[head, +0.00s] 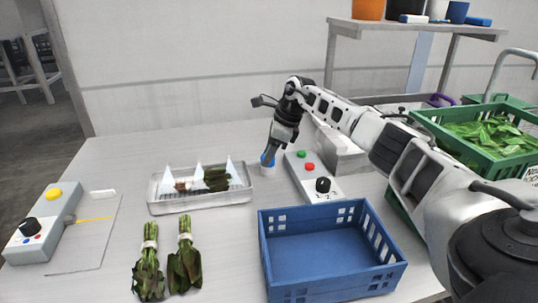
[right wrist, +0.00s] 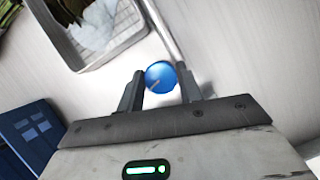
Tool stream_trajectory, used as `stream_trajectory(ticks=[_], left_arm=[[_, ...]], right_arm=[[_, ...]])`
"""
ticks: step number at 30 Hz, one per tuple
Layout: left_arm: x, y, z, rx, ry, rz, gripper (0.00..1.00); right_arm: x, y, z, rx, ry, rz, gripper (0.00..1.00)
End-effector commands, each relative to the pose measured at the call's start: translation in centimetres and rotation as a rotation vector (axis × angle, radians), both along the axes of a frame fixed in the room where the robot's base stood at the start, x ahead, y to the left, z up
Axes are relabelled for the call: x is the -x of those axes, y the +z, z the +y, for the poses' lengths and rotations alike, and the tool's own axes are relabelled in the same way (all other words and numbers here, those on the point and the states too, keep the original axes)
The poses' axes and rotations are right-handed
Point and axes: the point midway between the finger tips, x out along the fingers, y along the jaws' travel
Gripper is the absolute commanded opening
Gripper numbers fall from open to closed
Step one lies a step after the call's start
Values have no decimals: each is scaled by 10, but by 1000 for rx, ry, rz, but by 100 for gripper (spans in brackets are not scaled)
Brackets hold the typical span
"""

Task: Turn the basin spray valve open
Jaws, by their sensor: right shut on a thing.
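The basin spray valve shows as a round blue knob (right wrist: 160,76) with a small pale mark, between the fingertips in the right wrist view. In the head view the blue knob (head: 267,160) is mostly hidden behind my right gripper (head: 270,152), which reaches down onto it. My right gripper is shut on the blue knob, one finger on each side, as the right wrist view also shows (right wrist: 161,88). I cannot tell how far the knob is turned. My left gripper is not in view.
A metal tray (head: 200,207) with greens stands left of the knob. A control box (head: 312,176) with red and green buttons is right of it. An empty blue crate (head: 330,281) is in front. Two bundles of greens (head: 148,262) lie front left. A green crate (head: 500,165) is at right.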

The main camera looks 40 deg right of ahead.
Motion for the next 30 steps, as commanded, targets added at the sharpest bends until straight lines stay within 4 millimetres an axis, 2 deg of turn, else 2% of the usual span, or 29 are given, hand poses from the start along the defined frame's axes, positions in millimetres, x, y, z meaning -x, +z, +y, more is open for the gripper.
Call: stream_trajectory(ticks=[15, 30], left_arm=[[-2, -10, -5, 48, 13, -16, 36], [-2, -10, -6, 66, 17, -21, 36]], right_arm=[[-2, 0, -1, 0, 402, -7, 13], [-2, 1, -1, 3, 525, -5, 13]])
